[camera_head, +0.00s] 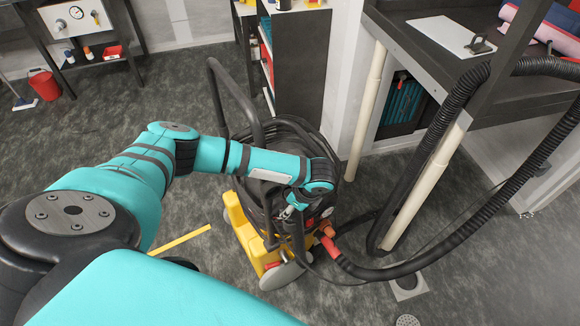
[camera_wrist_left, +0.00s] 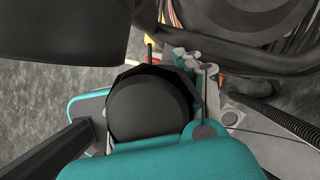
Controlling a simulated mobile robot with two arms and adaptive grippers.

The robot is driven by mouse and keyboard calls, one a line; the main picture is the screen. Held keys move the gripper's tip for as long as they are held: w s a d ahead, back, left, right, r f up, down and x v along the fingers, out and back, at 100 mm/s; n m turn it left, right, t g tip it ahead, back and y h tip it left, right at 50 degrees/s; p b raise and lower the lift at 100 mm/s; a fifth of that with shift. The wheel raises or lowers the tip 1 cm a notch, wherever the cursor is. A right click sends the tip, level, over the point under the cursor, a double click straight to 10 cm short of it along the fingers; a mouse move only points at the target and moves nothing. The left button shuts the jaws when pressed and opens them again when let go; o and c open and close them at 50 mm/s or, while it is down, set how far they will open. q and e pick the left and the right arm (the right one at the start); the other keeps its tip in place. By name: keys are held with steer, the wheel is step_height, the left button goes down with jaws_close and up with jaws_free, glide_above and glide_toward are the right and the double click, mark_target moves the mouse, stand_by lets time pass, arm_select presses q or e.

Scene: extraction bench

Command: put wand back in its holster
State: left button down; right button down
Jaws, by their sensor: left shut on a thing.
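My left arm comes in from the left and reaches over the extraction machine (camera_head: 240,225), which has a yellow base and a black body. My left gripper (camera_head: 298,203) is at the machine's near right side and is shut on a dark thing, seemingly the wand. Only a dark upright part shows below the gripper, so its shape is unclear. In the left wrist view the grey gripper parts (camera_wrist_left: 205,82) show beside a black round part, and what they hold is mostly hidden. I cannot make out the holster. My right gripper is not in view.
A black ribbed hose (camera_head: 440,262) runs from a red connector (camera_head: 328,240) up over the right-hand bench (camera_head: 400,35). Cream pipes (camera_head: 368,110) stand below the bench. A dark shelf unit (camera_head: 300,60) stands behind. The grey floor at left is mostly clear.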

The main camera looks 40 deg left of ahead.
arm_select(q)
steer(key=shift+f+b, duration=0.5)
steer(key=shift+f, duration=0.55)
steer(key=c, duration=0.8)
jaws_free()
steer(key=v, duration=1.2)
